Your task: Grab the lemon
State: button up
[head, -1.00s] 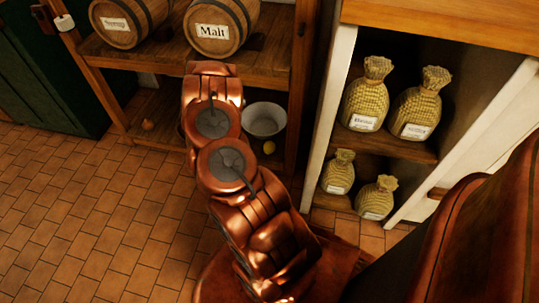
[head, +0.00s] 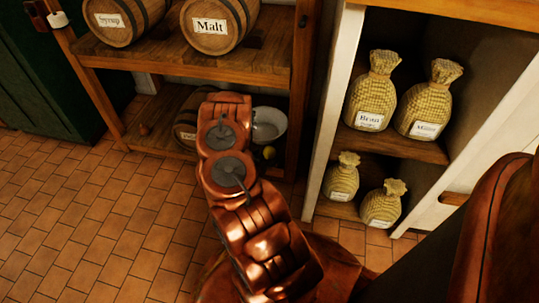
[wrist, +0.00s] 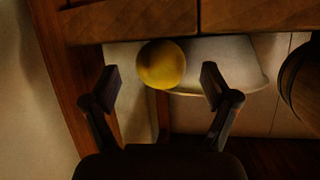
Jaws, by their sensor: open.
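The yellow lemon (head: 268,152) lies on the lower shelf in front of the white bowl, partly shaded, in the head view. In the wrist view the lemon (wrist: 161,64) is large and lies just beyond my gripper (wrist: 160,84), roughly in line with the gap between the two fingers. The fingers are spread wide, with nothing between them that I can see held. In the head view my gripper is hidden behind my own copper arm. The white bowl (head: 269,124) also shows behind the lemon in the wrist view (wrist: 222,62).
A small barrel (head: 186,128) stands on the lower shelf left of the bowl. The wooden shelf board (head: 240,58) above carries the Malt barrel (head: 219,22). A wooden post (head: 300,90) stands close right of the lemon. A cupboard with sacks (head: 370,95) is further right.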

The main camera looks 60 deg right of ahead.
aim_at(268, 153)
jog(key=b+x, duration=0.1)
jog(key=x, duration=0.2)
jog(key=shift+d+f, duration=0.15)
jog(key=shift+d, duration=0.1)
jog(key=c, duration=1.3)
jog(key=shift+c, duration=0.2)
jog(key=shift+r+p, duration=0.45)
jog(key=shift+r, duration=0.25)
jog(key=shift+a+r+p, duration=0.2)
jog(key=shift+r+p, duration=0.1)
jog(key=s+a+p, duration=0.2)
jog(key=a, duration=1.5)
jog(key=shift+s+a+f+p, duration=0.2)
jog(key=shift+s+a+p, duration=0.05)
jog(key=shift+s+p, duration=0.15)
